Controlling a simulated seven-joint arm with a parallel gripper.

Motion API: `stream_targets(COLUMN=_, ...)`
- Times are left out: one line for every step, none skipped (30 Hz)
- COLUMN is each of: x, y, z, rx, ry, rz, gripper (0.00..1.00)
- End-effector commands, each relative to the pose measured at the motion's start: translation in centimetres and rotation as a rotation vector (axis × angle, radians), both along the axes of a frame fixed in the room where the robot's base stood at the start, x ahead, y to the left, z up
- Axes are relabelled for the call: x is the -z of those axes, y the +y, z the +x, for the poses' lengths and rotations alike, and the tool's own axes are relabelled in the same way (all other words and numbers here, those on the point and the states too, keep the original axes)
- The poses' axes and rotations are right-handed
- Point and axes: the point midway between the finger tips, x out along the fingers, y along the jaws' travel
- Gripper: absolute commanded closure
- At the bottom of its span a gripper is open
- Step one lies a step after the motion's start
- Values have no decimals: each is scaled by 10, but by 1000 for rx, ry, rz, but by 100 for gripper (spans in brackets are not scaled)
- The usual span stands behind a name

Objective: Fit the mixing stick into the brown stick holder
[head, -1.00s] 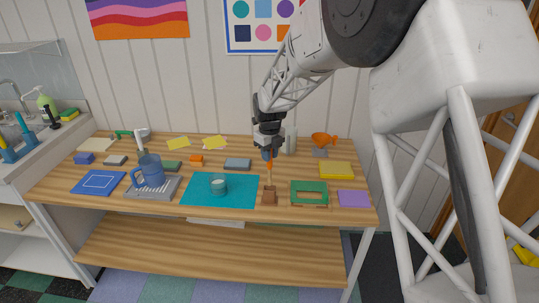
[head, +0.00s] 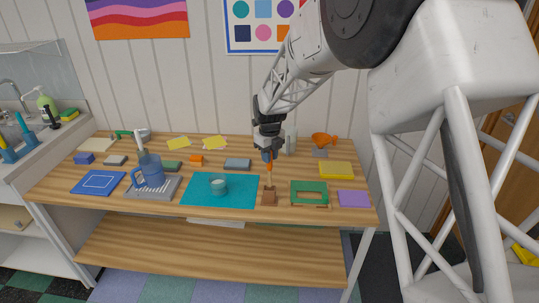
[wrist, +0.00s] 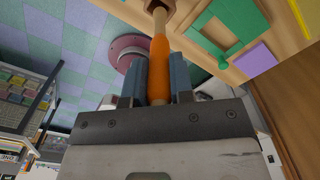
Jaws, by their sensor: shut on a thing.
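The mixing stick has an orange handle (wrist: 159,70) and a pale wooden shaft (wrist: 157,22). My gripper (head: 268,158) is shut on the orange handle, and in the wrist view its fingers (wrist: 154,85) stand on both sides of it. The stick (head: 269,171) hangs roughly upright over the brown stick holder (head: 269,198), a small block near the table's front edge. In the wrist view the shaft's far end meets the brown holder (wrist: 168,5) at the top edge. I cannot tell how far the tip is inside.
A green frame (head: 296,199) lies close right of the holder, with a purple pad (head: 353,199) beyond it. A teal mat (head: 240,195) with a cup (head: 218,187) lies to the left. A blue mug (head: 151,170) stands on a grey rack (head: 165,192) farther left.

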Motion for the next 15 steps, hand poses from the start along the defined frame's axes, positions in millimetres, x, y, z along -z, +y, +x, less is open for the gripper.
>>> stream_targets(x=1, y=0, z=0, rx=0, ry=0, rz=0, gripper=100)
stream_targets(x=2, y=0, z=0, rx=0, ry=0, rz=0, gripper=100)
stream_targets(x=2, y=0, z=0, rx=0, ry=0, rz=0, gripper=100)
stream_targets(x=3, y=0, z=0, rx=0, ry=0, rz=0, gripper=100)
stream_targets(x=3, y=0, z=0, rx=0, ry=0, rz=0, gripper=100)
stream_targets(x=4, y=0, z=0, rx=0, ry=0, rz=0, gripper=100)
stream_targets(x=5, y=0, z=0, rx=0, ry=0, rz=0, gripper=100)
stream_targets(x=5, y=0, z=0, rx=0, ry=0, rz=0, gripper=100)
stream_targets(x=6, y=0, z=0, rx=0, ry=1, rz=-1, gripper=100)
stream_targets(x=6, y=0, z=0, rx=0, ry=1, rz=-1, gripper=100)
stream_targets(x=7, y=0, z=0, rx=0, ry=1, rz=-1, gripper=100)
stream_targets(x=8, y=0, z=0, rx=0, ry=1, rz=-1, gripper=100)
stream_targets(x=8, y=0, z=0, rx=0, ry=1, rz=-1, gripper=100)
stream_targets(x=9, y=0, z=0, rx=0, ry=1, rz=-1, gripper=100)
stream_targets(x=9, y=0, z=0, rx=0, ry=1, rz=-1, gripper=100)
